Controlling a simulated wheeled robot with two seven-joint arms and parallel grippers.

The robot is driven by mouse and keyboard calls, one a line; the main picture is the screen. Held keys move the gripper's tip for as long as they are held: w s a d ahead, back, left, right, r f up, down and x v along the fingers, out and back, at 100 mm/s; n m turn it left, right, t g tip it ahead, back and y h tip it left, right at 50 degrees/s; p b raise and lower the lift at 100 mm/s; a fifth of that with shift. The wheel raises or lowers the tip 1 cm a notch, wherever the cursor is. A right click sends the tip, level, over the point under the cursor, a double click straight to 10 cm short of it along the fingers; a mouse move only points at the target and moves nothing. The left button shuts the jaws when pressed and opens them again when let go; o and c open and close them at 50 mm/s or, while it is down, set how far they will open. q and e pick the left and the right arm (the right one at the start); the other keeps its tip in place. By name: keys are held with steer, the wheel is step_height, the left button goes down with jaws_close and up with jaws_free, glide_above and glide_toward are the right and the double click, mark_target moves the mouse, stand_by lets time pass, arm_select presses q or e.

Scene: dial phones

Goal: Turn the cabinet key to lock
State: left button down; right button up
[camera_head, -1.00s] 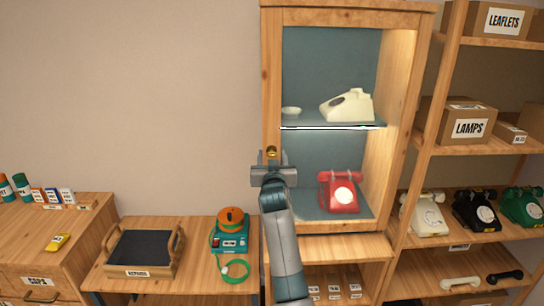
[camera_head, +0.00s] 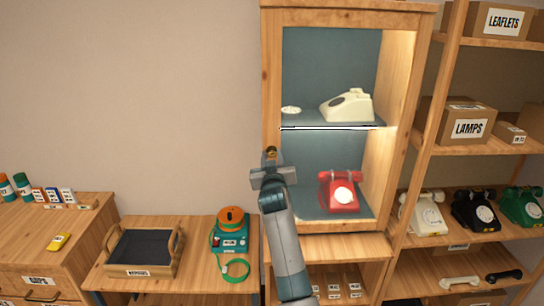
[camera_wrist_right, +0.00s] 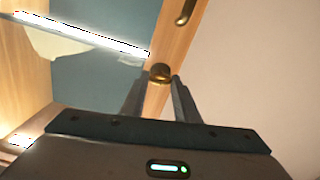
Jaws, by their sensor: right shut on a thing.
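The cabinet (camera_head: 408,120) is a tall wooden case with a teal back and a lit interior. A small brass key or lock knob (camera_head: 271,151) sits on its left front upright (camera_head: 271,75). My right gripper (camera_head: 270,160) is at that upright, fingers up at the brass piece. In the right wrist view, the brass piece (camera_wrist_right: 160,73) shows between the two fingertips (camera_wrist_right: 159,80), which are shut on it. The gripper body looks slightly tilted. The fingers hide part of the key, and its turn angle cannot be read. My left gripper is not in view.
Inside the cabinet are a cream phone (camera_head: 347,105) on the glass shelf and a red phone (camera_head: 340,192) below. A brass handle (camera_wrist_right: 186,12) is on the upright. Shelving with phones (camera_head: 474,210) stands right; a tray (camera_head: 144,250) and teal device (camera_head: 230,238) stand left.

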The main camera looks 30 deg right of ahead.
steer(key=n+p, duration=0.2)
steer(key=n, duration=0.3)
steer(key=shift+r, duration=0.1)
steer(key=n+p, duration=0.1)
steer(key=n, duration=0.3)
steer(key=shift+a+n+p, duration=0.1)
steer(key=shift+n+p, duration=0.2)
steer(key=shift+n, duration=0.1)
steer(key=n+p, duration=0.1)
steer(key=n, duration=0.1)
steer(key=shift+n, duration=0.4)
steer(key=shift+f+n, duration=0.25)
steer(key=shift+n, duration=1.35)
steer(key=o, duration=1)
steer(key=shift+w, duration=0.1)
steer(key=shift+o, duration=0.2)
